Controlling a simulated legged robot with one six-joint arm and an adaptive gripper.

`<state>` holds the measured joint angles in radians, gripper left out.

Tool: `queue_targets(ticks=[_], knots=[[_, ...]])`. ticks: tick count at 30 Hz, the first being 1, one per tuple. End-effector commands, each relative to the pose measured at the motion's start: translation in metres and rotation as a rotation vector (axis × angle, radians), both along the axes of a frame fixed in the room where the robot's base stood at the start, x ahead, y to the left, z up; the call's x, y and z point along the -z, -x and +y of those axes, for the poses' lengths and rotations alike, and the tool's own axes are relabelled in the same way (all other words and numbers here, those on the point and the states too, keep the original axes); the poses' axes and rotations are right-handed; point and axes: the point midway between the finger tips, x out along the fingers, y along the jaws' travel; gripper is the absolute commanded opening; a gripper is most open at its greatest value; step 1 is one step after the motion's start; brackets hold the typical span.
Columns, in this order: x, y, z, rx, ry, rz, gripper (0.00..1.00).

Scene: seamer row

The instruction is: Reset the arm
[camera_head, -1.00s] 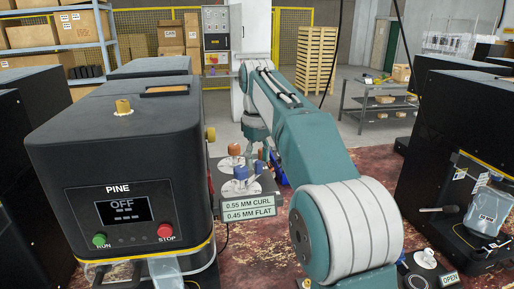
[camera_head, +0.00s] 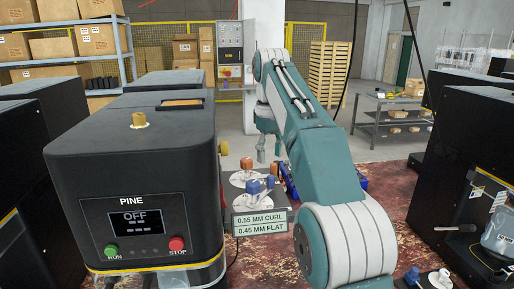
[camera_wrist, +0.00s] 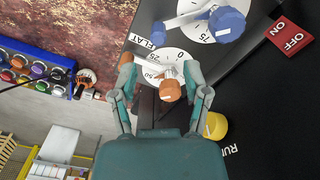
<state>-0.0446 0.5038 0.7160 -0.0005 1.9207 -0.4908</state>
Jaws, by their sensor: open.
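My arm (camera_head: 327,165) stretches forward from the lower right of the head view, beside the black PINE machine. My gripper (camera_wrist: 160,76) is open, with its two fingers apart in the wrist view; in the head view it hangs small beyond the machine's right side (camera_head: 268,148). An orange knob (camera_wrist: 170,91) shows between the fingers in the wrist view, and they do not appear closed on it. A larger blue knob (camera_wrist: 226,24) sits on a white dial above it. Whether a finger touches the dial is hard to tell.
The PINE machine (camera_head: 135,185) stands close on the left, its screen reading OFF. A label plate (camera_head: 262,222) stands near the knobs. A red ON/OFF switch (camera_wrist: 290,37) and a yellow knob (camera_wrist: 216,126) lie right of the gripper. A blue rack (camera_wrist: 35,70) is at left.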

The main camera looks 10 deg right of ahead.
Motion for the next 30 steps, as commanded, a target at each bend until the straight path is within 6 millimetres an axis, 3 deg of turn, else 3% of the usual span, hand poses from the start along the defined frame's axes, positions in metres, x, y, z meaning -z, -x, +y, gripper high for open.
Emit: queue_targets(ticks=[6,16,30], knots=[[-0.009,0.024,-0.004,0.052,-0.003,-0.050,0.60],[-0.007,0.072,-0.009,0.150,-0.014,-0.138,0.60],[0.025,0.153,-0.016,0.286,-0.044,-0.263,0.60]])
